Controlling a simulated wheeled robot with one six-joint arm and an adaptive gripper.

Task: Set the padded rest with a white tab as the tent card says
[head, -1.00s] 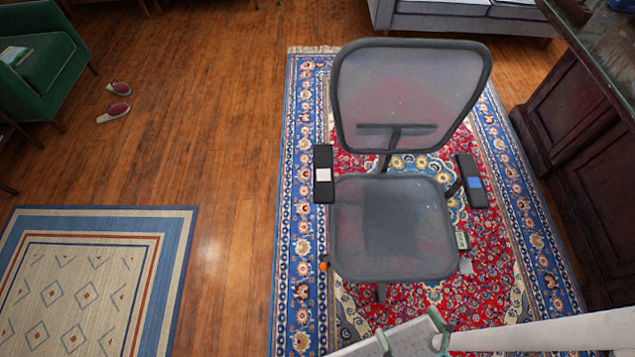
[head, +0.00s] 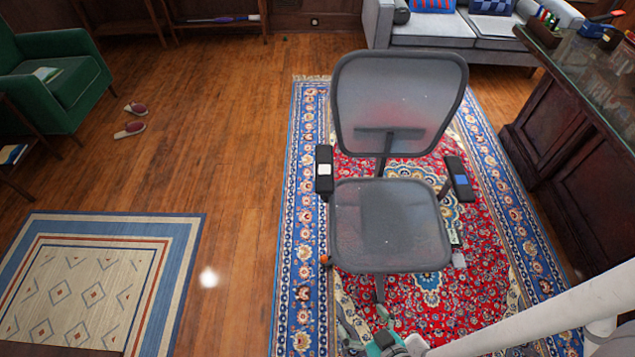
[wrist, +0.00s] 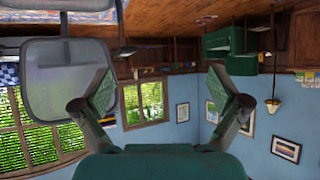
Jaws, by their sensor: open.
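The padded rest with a white tab (head: 324,182) is the black armrest on the left side of a grey mesh office chair (head: 390,235). A similar armrest with a blue tab (head: 460,186) is on the right side. My gripper (head: 362,322) is low in the head view, in front of the chair and apart from both rests. In the wrist view my gripper (wrist: 163,90) is open and empty, its two fingers wide apart. That view is upside down, with the chair's backrest (wrist: 68,85) at the left. I cannot make out a readable tent card.
The chair stands on a red and blue rug (head: 300,250). A dark cabinet with a glass top (head: 565,160) is at the right, a grey sofa (head: 430,30) behind. Slippers (head: 130,128) lie near a green armchair (head: 60,80).

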